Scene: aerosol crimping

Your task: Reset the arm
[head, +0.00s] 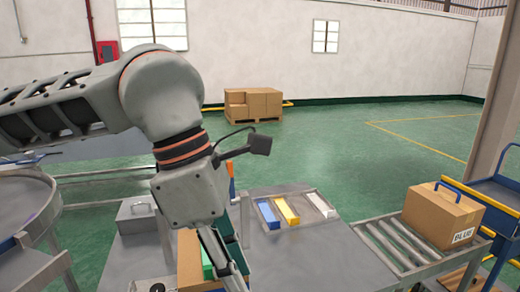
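My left arm comes in from the left and bends down at the front left of the table. My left gripper (226,262) points down at the table's near part, in front of an open brown box (187,258) with something green in it. The fingers are partly cut off by the lower edge and overlap the box, so I cannot tell whether they are open or hold anything. My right arm and gripper are not in view.
A tray (316,216) holds blue, yellow and white bars on the grey table (290,262). A carton labelled BLUE (442,212) sits on a roller conveyor (398,243). A blue cart (505,193) stands right, a round table (22,205) left. The floor behind is mostly clear.

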